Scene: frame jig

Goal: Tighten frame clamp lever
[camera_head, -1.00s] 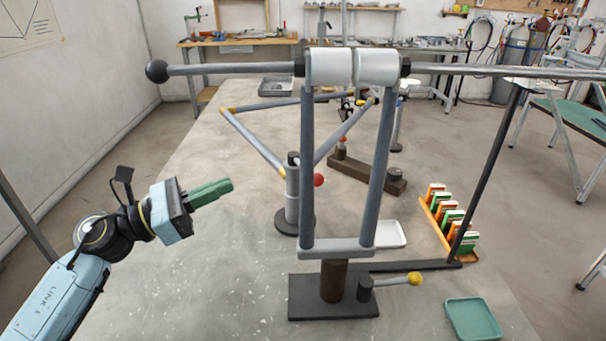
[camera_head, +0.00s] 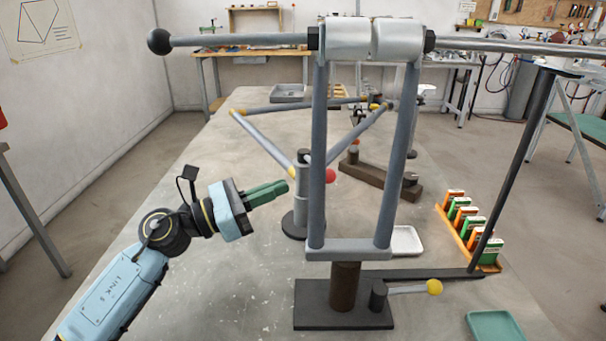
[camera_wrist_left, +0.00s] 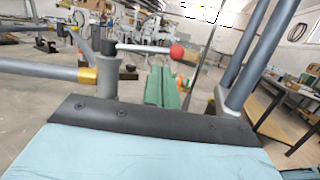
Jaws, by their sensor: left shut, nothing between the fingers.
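A lever with a red ball end (camera_head: 330,175) sticks out from the top of a grey clamp post (camera_head: 301,205), which stands on a round dark base. The grey bicycle-like frame (camera_head: 262,143) with yellow joints meets this post. My left gripper (camera_head: 285,187) has its green fingers shut and empty, just left of the post in the head view. In the left wrist view the shut fingers (camera_wrist_left: 162,88) point forward. The red ball (camera_wrist_left: 177,52) and its silver lever show above and beyond the fingertips, with no clear contact. My right gripper is not in view.
A tall grey fork (camera_head: 318,190) stands on a dark base plate (camera_head: 312,312) close to the right of the clamp post. A yellow-ended lever (camera_head: 434,287) sits on that plate. An orange rack (camera_head: 455,232), white tray (camera_head: 408,240) and green tray (camera_head: 494,326) lie further right.

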